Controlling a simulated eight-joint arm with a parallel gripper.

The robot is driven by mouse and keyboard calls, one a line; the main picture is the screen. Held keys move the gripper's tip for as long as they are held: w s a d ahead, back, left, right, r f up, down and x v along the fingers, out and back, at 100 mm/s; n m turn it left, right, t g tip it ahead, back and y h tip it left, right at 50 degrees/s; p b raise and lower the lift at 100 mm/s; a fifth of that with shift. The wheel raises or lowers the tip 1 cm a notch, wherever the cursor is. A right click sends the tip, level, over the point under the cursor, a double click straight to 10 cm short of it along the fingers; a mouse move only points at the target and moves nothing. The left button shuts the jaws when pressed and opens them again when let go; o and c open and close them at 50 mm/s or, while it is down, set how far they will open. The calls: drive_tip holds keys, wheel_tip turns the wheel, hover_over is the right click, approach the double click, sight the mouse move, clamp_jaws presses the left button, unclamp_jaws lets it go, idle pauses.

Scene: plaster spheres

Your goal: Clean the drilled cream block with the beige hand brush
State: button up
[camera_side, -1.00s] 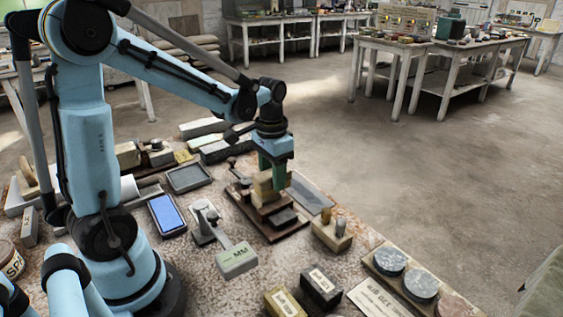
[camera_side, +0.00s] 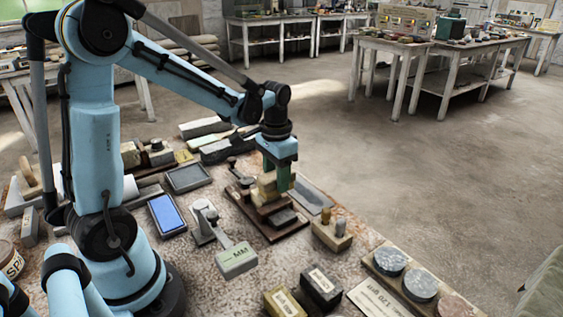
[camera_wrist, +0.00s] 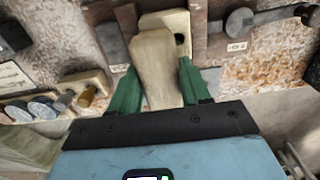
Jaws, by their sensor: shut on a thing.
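My gripper (camera_side: 278,175) has green fingers and is shut on the beige hand brush (camera_side: 267,179). In the wrist view the brush (camera_wrist: 157,62) sits between the two fingers (camera_wrist: 160,92), its far end reaching over the drilled cream block (camera_wrist: 160,20). A dark hole shows in the block to the right of the brush. In the side view the block (camera_side: 261,197) is low in the brown wooden fixture (camera_side: 268,236), just under the brush. The brush hides part of the block, and I cannot tell whether they touch.
A wooden block with pegs (camera_side: 332,236) and a flat grey slab (camera_side: 311,197) stand close on the right. A grey MM block (camera_side: 237,261) is in front, left. A board with round discs (camera_side: 366,259) lies front right. Dark stone bars (camera_side: 222,150) lie behind.

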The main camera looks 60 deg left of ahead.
sight(264, 179)
drive_tip(key=shift+w, duration=0.6)
drive_tip(key=shift+s, duration=0.1)
drive_tip(key=shift+s+f, duration=0.1)
drive_tip(key=shift+s, duration=2.05)
drive_tip(key=shift+w, duration=0.1)
drive_tip(key=shift+w, duration=2.1)
drive_tip(key=shift+s, duration=2.2)
